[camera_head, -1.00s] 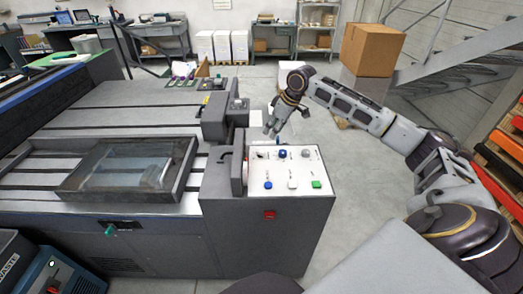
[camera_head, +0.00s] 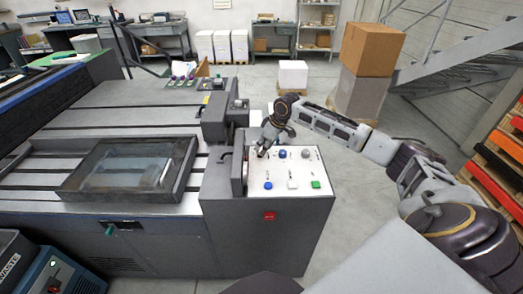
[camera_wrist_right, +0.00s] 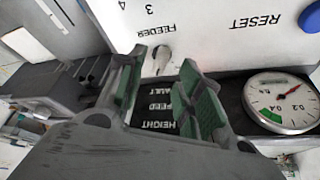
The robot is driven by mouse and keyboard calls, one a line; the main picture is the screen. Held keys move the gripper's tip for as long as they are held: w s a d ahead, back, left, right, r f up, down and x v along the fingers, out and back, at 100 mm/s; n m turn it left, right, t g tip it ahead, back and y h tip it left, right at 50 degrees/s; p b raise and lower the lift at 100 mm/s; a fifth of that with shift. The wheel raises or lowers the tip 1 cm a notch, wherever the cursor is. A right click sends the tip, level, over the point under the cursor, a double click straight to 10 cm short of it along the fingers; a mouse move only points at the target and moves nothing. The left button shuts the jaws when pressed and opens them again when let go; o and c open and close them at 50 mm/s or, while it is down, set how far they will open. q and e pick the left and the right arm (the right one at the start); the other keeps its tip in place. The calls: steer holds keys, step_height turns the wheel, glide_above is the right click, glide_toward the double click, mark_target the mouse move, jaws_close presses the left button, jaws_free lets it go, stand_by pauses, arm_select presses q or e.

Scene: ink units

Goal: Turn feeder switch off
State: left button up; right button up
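The control panel (camera_head: 292,172) is a white top plate on the grey machine. In the right wrist view the feeder switch (camera_wrist_right: 161,59) is a small pale lever beside the printed word FEEDER. My right gripper (camera_head: 264,148) is over the panel's far left corner, its fingers pointing down. In the right wrist view the right gripper (camera_wrist_right: 162,60) is open, with one green-padded finger on each side of the feeder switch. I cannot tell whether either finger touches it. The switch is too small and covered to make out in the head view. My left gripper is not in view.
A round gauge (camera_wrist_right: 285,102) and a blue knob (camera_wrist_right: 312,18) are near the gripper. Blue (camera_head: 268,185), white (camera_head: 292,184) and green (camera_head: 316,184) buttons line the panel's front. A grey block (camera_head: 214,117) stands left of the panel.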

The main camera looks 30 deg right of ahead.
steer(key=shift+x, duration=1.65)
jaws_close()
